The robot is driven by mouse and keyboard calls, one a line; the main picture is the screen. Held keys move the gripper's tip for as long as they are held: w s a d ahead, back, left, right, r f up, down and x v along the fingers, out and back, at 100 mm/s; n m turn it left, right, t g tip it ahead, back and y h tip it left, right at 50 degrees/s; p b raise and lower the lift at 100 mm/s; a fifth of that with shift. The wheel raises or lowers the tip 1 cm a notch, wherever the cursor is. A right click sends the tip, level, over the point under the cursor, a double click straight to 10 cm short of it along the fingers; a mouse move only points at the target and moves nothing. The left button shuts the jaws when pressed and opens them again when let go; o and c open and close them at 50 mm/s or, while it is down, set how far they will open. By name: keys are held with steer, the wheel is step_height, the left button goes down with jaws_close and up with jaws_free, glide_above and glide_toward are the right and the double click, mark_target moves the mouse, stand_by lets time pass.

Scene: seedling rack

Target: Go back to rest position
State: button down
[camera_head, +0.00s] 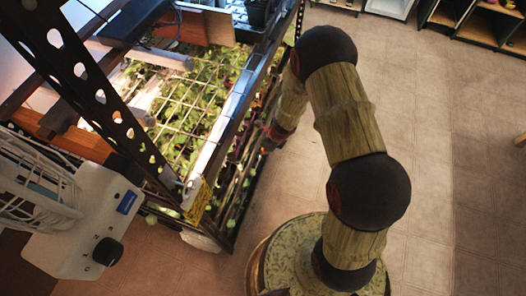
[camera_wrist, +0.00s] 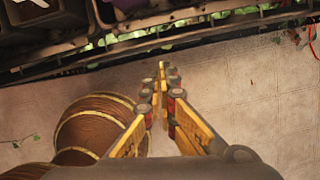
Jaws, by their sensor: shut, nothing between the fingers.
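My gripper (camera_wrist: 160,70) shows in the wrist view as two yellow fingers with their tips together and nothing between them. It points along the tiled floor toward the lower edge of the rack. In the head view my arm rises from my round base and bends toward the rack's right side. The gripper itself cannot be made out clearly there. The seedling rack (camera_head: 222,130) stands at the left of the head view, with many small green seedlings (camera_head: 195,100) under a wire grid. The rack's dark edge also crosses the top of the wrist view (camera_wrist: 200,30).
Dark pots (camera_head: 262,12) stand at the rack's far end. Shelves (camera_head: 480,25) stand at the far right. The tiled floor (camera_head: 450,150) right of my arm is clear.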

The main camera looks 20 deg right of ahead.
steer(key=p+v, duration=0.2)
steer(key=v, duration=0.3)
steer(key=shift+r, duration=0.15)
